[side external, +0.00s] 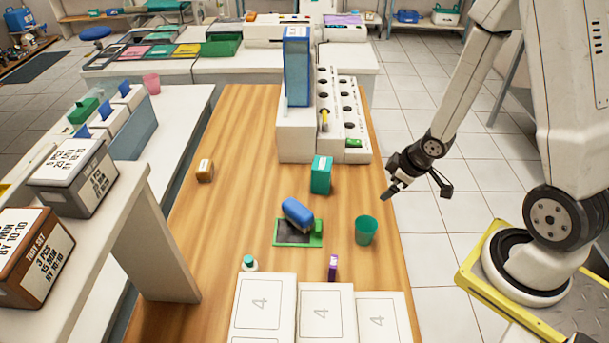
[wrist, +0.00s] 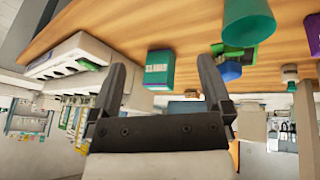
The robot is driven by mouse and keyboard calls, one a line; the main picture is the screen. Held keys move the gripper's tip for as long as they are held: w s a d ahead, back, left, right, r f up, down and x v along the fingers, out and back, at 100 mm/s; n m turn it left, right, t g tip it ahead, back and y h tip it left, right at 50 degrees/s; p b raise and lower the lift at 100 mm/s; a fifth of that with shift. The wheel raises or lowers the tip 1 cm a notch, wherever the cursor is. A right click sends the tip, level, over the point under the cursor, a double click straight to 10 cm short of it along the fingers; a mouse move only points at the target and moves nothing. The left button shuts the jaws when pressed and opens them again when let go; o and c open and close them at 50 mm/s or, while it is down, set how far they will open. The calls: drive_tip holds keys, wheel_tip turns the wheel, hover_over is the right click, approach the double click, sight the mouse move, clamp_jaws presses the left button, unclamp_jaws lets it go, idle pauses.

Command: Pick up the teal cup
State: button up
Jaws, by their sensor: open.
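The teal cup (side external: 366,230) stands upright on the wooden table, near its right edge. In the wrist view the teal cup (wrist: 247,22) shows at the upper right, beyond my fingertips and apart from them. My gripper (side external: 387,196) is at the table's right edge, above and behind the cup in the side view. It is open and empty, with its two fingers (wrist: 165,75) spread apart in the wrist view. Nothing hides the cup in the side view.
A teal box (side external: 321,175) stands left of my gripper. A blue object (side external: 297,214) lies on a green-edged dark pad (side external: 283,240) left of the cup. A small purple box (side external: 333,267) and white numbered trays (side external: 321,314) are in front. A white rack (side external: 296,135) stands at the back.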

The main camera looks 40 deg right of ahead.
drive_tip(key=f+y, duration=0.1)
drive_tip(key=s+f+n+t, duration=0.1)
drive_tip(key=f, duration=0.1)
drive_tip(key=s+f+n+y, duration=0.1)
drive_tip(key=f, duration=0.1)
drive_tip(key=shift+s+d+f+t+y, duration=0.15)
drive_tip(key=shift+d+t+y, duration=0.1)
drive_tip(key=shift+t+y, duration=0.05)
drive_tip(key=s+a+f+t+y, duration=0.2)
drive_tip(key=s+a+t+y, duration=0.1)
drive_tip(key=shift+s+a+n+y, duration=0.2)
drive_tip(key=shift+s+n+y, duration=0.1)
drive_tip(key=shift+s+a+r+t+y, duration=0.25)
drive_tip(key=shift+s+a+t+y, duration=0.25)
drive_tip(key=shift+a+t+y, duration=0.15)
drive_tip(key=shift+w+a, duration=0.1)
drive_tip(key=shift+x, duration=1.2)
drive_tip(key=shift+f, duration=0.1)
drive_tip(key=shift+x, duration=2.55)
drive_tip(key=shift+a, duration=0.15)
